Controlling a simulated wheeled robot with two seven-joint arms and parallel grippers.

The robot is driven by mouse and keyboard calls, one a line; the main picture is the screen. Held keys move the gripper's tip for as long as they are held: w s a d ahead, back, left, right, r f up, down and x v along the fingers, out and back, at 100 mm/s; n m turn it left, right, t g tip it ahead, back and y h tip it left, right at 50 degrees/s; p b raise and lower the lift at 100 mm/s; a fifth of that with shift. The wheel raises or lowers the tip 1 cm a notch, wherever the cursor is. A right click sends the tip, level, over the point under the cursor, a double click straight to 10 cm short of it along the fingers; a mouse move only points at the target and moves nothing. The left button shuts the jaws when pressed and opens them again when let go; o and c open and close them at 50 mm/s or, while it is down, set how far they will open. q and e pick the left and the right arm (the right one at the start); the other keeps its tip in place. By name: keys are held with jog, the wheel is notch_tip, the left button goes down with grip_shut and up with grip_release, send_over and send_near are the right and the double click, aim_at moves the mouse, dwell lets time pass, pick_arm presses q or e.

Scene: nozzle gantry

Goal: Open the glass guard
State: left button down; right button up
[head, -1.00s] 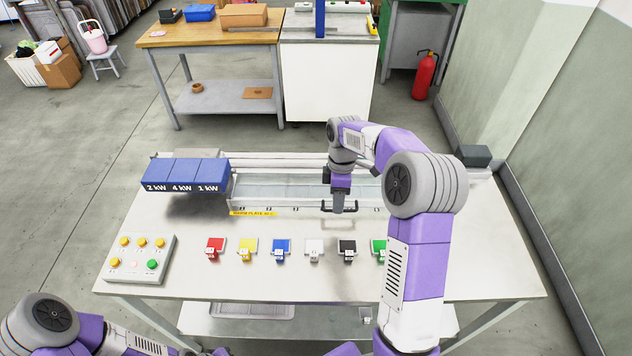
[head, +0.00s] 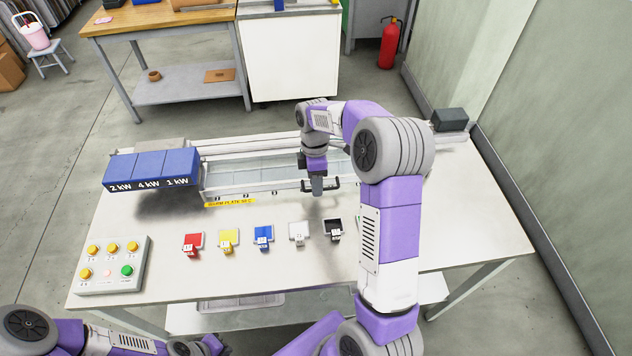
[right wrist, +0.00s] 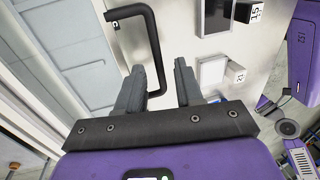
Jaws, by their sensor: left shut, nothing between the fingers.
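The glass guard (head: 243,173) is a pale, clear panel in a metal frame, lying flat and closed over the long bed. Its black bar handle (head: 334,185) is on the near edge; it also shows in the right wrist view (right wrist: 155,50). My right gripper (head: 318,193) points down at the handle. Contact cannot be told. My left gripper (head: 218,346) is low at the bottom edge, shut and empty, partly cut off.
A blue box marked 2 kW, 4 kW, 1 kW (head: 150,168) stands left of the guard. Several coloured tagged blocks, such as the red one (head: 193,243), line the table front. A button panel (head: 113,265) is at front left. My right arm hides the guard's right part.

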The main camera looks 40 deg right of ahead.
grip_shut()
dwell(1.4)
